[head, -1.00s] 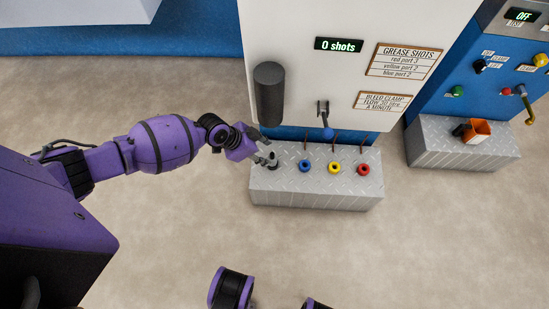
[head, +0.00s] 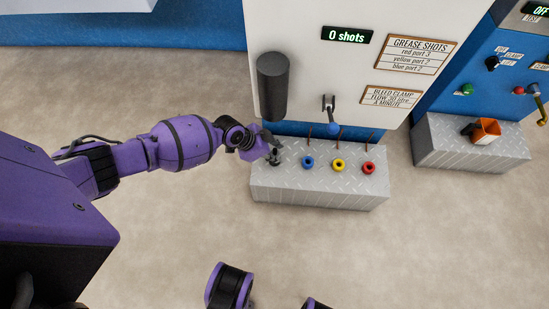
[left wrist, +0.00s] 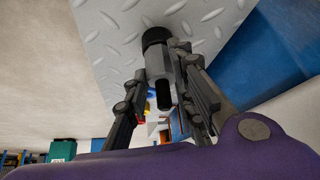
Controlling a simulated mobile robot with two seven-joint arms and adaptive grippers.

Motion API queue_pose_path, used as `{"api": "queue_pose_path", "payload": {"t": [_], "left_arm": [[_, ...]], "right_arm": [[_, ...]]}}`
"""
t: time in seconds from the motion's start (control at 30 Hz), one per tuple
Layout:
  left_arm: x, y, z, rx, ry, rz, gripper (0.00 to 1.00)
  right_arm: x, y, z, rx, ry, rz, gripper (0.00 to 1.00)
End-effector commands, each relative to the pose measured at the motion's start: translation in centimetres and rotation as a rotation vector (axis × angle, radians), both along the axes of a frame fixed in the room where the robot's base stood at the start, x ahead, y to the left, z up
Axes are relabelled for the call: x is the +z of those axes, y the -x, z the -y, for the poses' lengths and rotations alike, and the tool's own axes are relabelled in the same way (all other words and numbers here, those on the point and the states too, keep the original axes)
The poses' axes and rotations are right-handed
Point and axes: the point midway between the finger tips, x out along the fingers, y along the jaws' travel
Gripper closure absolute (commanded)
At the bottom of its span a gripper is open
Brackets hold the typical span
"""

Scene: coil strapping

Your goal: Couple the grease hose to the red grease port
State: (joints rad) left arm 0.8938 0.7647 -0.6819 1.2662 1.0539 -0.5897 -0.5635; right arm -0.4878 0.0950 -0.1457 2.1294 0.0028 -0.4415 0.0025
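The red grease port (head: 369,168) is a red ring at the right of the ring row on top of a grey tread-plate step. A dark upright coupler (head: 275,156), perhaps the grease hose end, stands at the step's left end; no hose line clearly shows. My left gripper (head: 271,148) is at this coupler. In the left wrist view its fingers (left wrist: 168,75) lie on both sides of the dark coupler (left wrist: 157,62), close to it; whether they press on it is unclear. The coupler's far end meets the tread plate. My right gripper is out of view.
A yellow ring (head: 339,165) and a blue ring (head: 308,162) sit left of the red one. Behind are a dark cylinder (head: 272,86), a blue-tipped lever (head: 332,116) and a display reading 0 shots (head: 346,35).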

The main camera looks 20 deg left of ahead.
Motion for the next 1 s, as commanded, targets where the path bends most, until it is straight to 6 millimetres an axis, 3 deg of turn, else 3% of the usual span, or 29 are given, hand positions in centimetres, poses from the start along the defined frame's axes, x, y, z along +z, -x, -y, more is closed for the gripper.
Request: {"api": "queue_pose_path", "payload": {"t": [0.1, 0.57, 0.77, 1.0], "left_arm": [[-0.1, 0.1, 0.1, -0.001, 0.002, -0.002, 1.00], [0.5, 0.2, 0.3, -0.002, 0.003, -0.003, 1.00], [3.1, 0.1, 0.3, -0.003, 0.004, 0.001, 1.00], [8.0, 3.4, 1.4, -0.004, 0.005, 0.002, 1.00]], "right_arm": [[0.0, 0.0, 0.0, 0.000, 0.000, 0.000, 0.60], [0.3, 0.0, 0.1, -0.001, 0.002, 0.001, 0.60], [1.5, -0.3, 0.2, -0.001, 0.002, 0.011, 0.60], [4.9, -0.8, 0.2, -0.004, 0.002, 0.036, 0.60]]}}
